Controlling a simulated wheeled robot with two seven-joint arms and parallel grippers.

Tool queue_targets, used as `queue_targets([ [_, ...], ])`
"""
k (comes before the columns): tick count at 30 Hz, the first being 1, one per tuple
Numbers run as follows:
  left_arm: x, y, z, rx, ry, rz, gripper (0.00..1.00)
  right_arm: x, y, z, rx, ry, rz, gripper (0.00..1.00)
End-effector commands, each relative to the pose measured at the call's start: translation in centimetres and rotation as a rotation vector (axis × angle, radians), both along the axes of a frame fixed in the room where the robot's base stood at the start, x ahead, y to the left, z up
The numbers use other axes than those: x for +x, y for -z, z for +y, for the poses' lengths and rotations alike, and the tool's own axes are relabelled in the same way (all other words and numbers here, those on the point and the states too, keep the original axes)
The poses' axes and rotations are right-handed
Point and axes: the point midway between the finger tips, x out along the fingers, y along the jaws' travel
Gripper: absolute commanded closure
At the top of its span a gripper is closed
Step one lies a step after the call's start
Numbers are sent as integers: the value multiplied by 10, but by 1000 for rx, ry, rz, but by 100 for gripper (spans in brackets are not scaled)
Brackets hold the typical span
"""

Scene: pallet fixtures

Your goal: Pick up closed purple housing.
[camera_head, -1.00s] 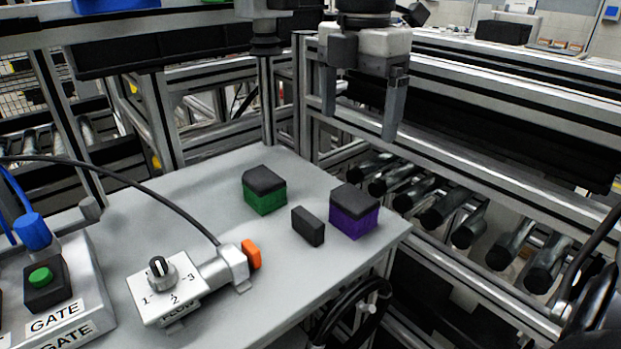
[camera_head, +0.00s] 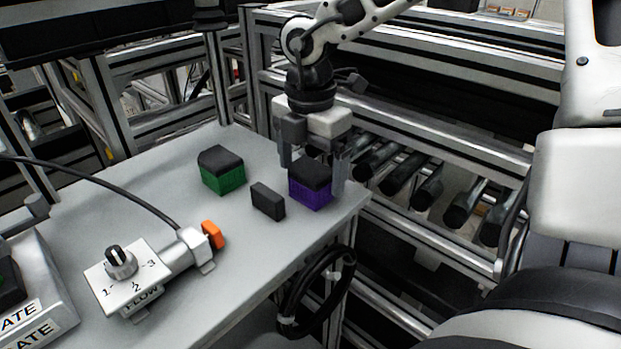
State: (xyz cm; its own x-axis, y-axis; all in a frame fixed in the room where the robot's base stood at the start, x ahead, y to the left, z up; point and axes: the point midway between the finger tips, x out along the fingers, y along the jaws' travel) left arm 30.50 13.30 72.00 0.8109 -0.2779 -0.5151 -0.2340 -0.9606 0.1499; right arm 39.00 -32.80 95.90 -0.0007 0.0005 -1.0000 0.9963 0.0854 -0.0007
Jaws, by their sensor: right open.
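The purple housing (camera_head: 310,194) stands on the grey table near its right corner, with a black lid on top, so it looks closed. My right gripper (camera_head: 313,178) points down over it. Its fingers are open, one at the left back of the housing and one at its right. The fingers look level with the housing's upper part; I cannot tell whether they touch it. My left gripper is not in view.
A green housing with a black lid (camera_head: 222,171) and a small black block (camera_head: 268,201) stand left of the purple housing. A flow switch box (camera_head: 129,276) with an orange-tipped connector (camera_head: 212,235) is at the front left. Rollers (camera_head: 427,187) lie beyond the table's right edge.

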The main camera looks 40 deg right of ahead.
Motion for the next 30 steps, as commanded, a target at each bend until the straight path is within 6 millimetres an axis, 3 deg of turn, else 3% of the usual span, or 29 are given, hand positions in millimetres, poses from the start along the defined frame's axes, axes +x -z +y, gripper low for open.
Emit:
queue_targets([
  [4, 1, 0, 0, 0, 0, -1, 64, -1, 17, 0, 1, 0, 3, 9],
  [12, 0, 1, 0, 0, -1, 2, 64, 0, 20, 0, 0, -1, -1, 9],
  [14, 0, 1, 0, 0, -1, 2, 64, 0, 20, 0, 0, -1, -1, 23],
  [18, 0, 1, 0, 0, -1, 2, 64, 0, 20, 0, 0, 0, -1, 61],
  [30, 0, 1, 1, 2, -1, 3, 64, 1, 15, 0, 0, 0, -3, 61],
])
